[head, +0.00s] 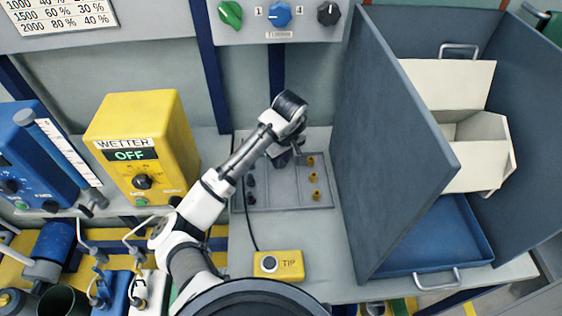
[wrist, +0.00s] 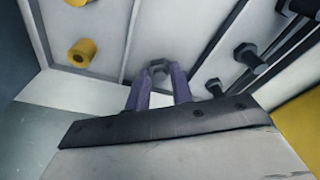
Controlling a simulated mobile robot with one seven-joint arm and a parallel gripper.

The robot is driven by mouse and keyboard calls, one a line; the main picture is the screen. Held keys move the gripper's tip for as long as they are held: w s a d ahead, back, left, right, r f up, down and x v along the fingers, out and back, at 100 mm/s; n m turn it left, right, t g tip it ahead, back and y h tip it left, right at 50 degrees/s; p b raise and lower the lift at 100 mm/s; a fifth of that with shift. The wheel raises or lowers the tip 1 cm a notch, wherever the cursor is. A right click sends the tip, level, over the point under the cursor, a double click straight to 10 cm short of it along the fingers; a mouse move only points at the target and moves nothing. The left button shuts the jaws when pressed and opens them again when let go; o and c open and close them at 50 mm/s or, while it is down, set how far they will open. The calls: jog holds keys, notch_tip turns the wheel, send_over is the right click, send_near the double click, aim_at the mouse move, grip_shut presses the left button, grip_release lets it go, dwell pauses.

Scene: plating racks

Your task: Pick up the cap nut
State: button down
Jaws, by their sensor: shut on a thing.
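My gripper (wrist: 158,85) is at the tray, and its two purple fingers show in the wrist view. They are shut on a small grey hexagonal piece, the cap nut (wrist: 158,67), held between the fingertips. In the head view my gripper (head: 285,160) is over the upper middle part of the grey tray (head: 285,197), and the arm hides the nut there. Whether the nut touches the tray floor I cannot tell.
Several yellow fittings (head: 314,177) stand in the tray's right compartment; dark bolts (head: 250,190) stand in the left one. A tall grey panel (head: 390,150) rises right of the tray. A yellow WETTER box (head: 145,145) stands left. A yellow TIP box (head: 278,264) lies in front.

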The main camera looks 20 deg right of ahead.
jog(key=shift+s+r+b, duration=0.25)
jog(key=shift+r+b, duration=0.15)
jog(key=shift+b, duration=0.1)
notch_tip(320, 180, up, 6)
jog(key=shift+w+r+p, duration=0.1)
jog(key=shift+r+p, duration=0.05)
jog(key=shift+p, duration=0.25)
jog(key=s+a+b, duration=0.1)
jog(key=s+a, duration=0.1)
jog(key=s, duration=0.7)
jog(key=s+a+b, duration=0.1)
jog(key=s+a, duration=0.1)
jog(key=s, duration=0.8)
jog(key=shift+s, duration=0.2)
